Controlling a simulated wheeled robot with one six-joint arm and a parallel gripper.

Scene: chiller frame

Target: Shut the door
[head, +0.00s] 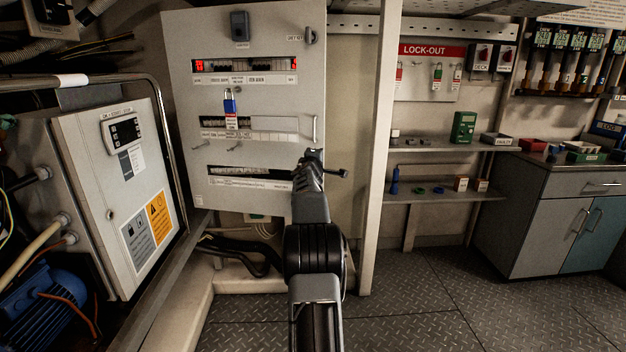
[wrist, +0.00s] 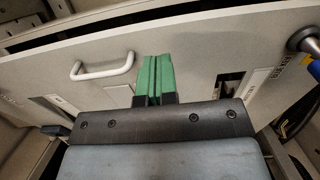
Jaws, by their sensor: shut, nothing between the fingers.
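The door is the light grey front panel (head: 262,100) of the electrical cabinet, with breaker rows, labels and a blue padlock (head: 230,105). Its pale bar handle (head: 315,129) is near the right edge; the handle also shows in the wrist view (wrist: 103,68), left of my fingers. In the wrist view a dark gap runs along the door's far edge, so it looks ajar. My gripper (wrist: 155,62) is shut and empty, its green fingertips together in front of the door face; I cannot tell if they touch. In the head view my arm hides the panel's lower right corner.
A frame with a white control box (head: 125,190) and a blue motor (head: 50,310) stands close on the left. A pale post (head: 380,150) is right of the door. Shelves (head: 440,195) and a grey cabinet (head: 545,220) stand further right. The chequer-plate floor (head: 440,300) is clear.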

